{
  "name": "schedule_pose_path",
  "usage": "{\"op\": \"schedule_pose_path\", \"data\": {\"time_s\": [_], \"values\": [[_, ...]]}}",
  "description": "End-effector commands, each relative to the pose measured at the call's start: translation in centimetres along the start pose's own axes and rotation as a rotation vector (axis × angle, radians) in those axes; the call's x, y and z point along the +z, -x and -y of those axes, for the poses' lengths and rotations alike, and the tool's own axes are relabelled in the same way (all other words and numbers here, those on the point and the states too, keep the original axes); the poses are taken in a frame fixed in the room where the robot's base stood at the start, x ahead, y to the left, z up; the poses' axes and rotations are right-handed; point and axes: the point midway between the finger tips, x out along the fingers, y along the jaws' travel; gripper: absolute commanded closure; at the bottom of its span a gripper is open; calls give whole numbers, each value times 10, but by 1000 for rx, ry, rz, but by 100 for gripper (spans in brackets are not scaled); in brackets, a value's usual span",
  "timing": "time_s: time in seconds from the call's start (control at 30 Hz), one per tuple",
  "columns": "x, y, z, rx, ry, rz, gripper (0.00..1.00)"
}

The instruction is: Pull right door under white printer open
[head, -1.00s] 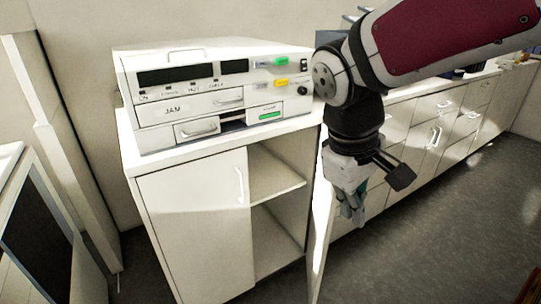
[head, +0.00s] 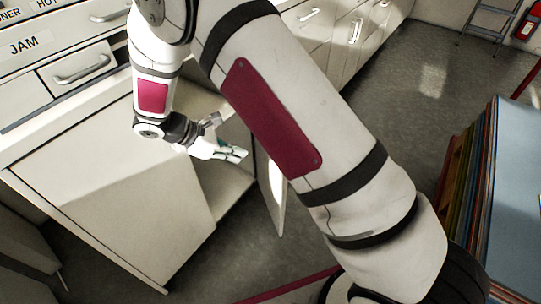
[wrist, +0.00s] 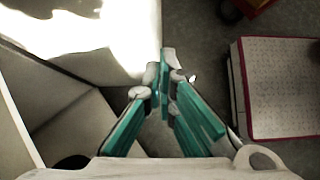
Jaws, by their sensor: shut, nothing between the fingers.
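The white printer (head: 45,60) with its "JAM" label is at the upper left of the head view, cut off by the frame. Under it is the white cabinet. Its left door (head: 115,190) is closed. The right door (head: 278,198) stands swung out, seen nearly edge-on and partly hidden behind my arm. The right compartment is exposed. My gripper (head: 240,154) is shut and empty, in front of the opening and left of the door. In the wrist view its teal fingers (wrist: 166,62) meet beside the edge of a bright white panel (wrist: 100,45), apparently this door. Contact is unclear.
White drawers (head: 320,35) run along the back wall. A stepladder (head: 490,18) stands far off. Grey floor (head: 400,110) between is clear.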

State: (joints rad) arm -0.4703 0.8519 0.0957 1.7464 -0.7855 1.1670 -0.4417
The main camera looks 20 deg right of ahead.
Motion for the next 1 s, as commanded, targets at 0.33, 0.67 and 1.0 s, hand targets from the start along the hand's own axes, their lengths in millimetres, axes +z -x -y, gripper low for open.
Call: {"op": "schedule_pose_path", "data": {"time_s": [0.33,0.67,1.0], "values": [[-13,-30,-1,5,38,19,100],[-12,-94,-2,5,38,18,100],[12,-130,-3,6,36,16,100]]}}
